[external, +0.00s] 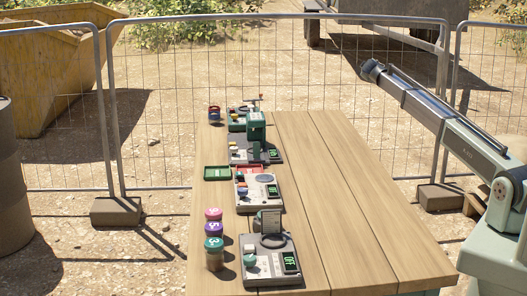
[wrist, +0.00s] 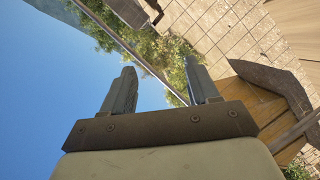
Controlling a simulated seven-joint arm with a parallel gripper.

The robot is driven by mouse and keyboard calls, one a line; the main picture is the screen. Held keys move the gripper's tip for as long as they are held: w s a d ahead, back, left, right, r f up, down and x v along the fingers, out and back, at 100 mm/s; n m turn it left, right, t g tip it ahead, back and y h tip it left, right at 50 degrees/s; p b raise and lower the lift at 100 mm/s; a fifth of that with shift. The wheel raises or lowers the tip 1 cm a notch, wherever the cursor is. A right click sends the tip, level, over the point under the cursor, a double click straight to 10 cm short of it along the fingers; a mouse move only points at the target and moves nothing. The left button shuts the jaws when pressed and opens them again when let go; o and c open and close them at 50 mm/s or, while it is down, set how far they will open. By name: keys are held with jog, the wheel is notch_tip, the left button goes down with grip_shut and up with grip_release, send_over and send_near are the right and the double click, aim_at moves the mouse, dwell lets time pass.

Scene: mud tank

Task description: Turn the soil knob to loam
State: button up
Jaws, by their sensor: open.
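No knob's label, including soil or loam, can be read at this size. The nearest grey device (external: 267,260) on the table has a teal round part (external: 249,260), possibly a knob, and a lit green display (external: 290,262) that seems to read OFF. A middle device (external: 258,192) has small coloured controls and a green display. A far device (external: 254,150) carries a green upright press-like part. My gripper (wrist: 160,78) is open and empty in the wrist view, with its two fingers apart. It faces sky and bushes, away from the devices.
Three lidded jars (external: 213,240), pink, purple and teal, stand left of the nearest device. A green tray (external: 216,173) lies beside the middle device. The wooden table (external: 350,200) is clear on its right side. A wire fence (external: 330,100) stands behind.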

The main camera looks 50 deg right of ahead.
jog(key=w+a+n+y, duration=0.1)
jog(key=w+a, duration=0.3)
jog(key=a, duration=0.8)
jog(key=w+a+n+y, duration=0.2)
jog(key=w+a, duration=0.2)
jog(key=a, duration=0.8)
jog(key=w+a+n+y, duration=0.1)
jog(key=w+a, duration=0.3)
jog(key=a, duration=0.8)
jog(key=s+a+f+n+y, duration=0.1)
jog(key=s+a+n+y, duration=0.15)
jog(key=a, duration=1.55)
jog(key=s+a+f+n+y, duration=0.2)
jog(key=a+n+y, duration=0.1)
jog(key=a, duration=1.6)
jog(key=s+a+n+g+y, duration=0.15)
jog(key=s+a, duration=0.25)
jog(key=a, duration=0.5)
jog(key=s+a+n+g+y, duration=0.15)
jog(key=s+a, duration=0.35)
jog(key=a, duration=0.5)
jog(key=n+g, duration=0.5)
jog(key=n, duration=0.5)
send_over(250, 258)
jog(key=f, duration=0.1)
jog(key=shift+y, duration=0.35)
notch_tip(250, 258, down, 14)
jog(key=shift+r, duration=0.25)
